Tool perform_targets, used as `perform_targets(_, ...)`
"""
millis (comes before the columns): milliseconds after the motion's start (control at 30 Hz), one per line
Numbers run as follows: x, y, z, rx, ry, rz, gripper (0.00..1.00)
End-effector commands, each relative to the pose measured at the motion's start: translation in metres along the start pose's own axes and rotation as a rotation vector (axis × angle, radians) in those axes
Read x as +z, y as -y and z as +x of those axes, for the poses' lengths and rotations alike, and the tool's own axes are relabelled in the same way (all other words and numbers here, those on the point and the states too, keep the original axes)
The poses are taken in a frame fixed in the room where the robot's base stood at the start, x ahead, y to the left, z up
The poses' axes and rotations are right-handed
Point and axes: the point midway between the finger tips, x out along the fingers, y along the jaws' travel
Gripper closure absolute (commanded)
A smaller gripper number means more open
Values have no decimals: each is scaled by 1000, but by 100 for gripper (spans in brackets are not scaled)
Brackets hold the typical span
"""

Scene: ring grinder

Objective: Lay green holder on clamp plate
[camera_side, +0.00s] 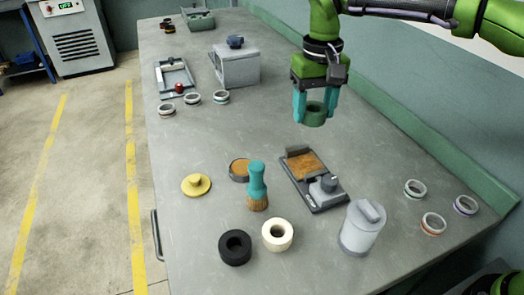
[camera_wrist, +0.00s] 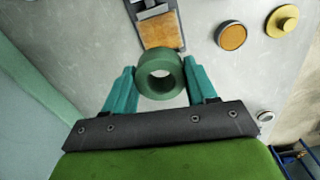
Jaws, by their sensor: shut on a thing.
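The green holder (camera_side: 315,116) is a thick ring with a round hole. My gripper (camera_side: 314,108) is shut on it, with one teal finger on each side, and holds it above the table. In the wrist view the green holder (camera_wrist: 160,52) sits between the fingertips of my gripper (camera_wrist: 160,82). The clamp plate (camera_side: 308,165) looks like the orange-brown pad on a dark base with a grey knob, lower in the side view and apart from the holder. In the wrist view the clamp plate (camera_wrist: 158,28) shows just beyond the holder, its near edge partly hidden.
A teal brush (camera_side: 257,182), a round orange-brown pad (camera_side: 239,170) and a yellow knobbed disc (camera_side: 196,185) stand left of the clamp plate. Black (camera_side: 235,247) and cream (camera_side: 277,234) rolls and a grey canister (camera_side: 361,228) stand in front. Several small rings lie at the right and back left.

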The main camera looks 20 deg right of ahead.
Motion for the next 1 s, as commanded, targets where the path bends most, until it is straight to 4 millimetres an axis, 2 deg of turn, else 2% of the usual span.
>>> perform_targets(267, 1, 0, 37, 1, 3, 1, 74)
perform_targets(500, 1, 0, 80, 0, 2, 2, 74)
perform_targets(667, 1, 0, 94, 0, 1, 2, 74)
perform_targets(833, 1, 0, 118, 0, 1, 2, 74)
perform_targets(1000, 0, 0, 126, -1, -2, 2, 74)
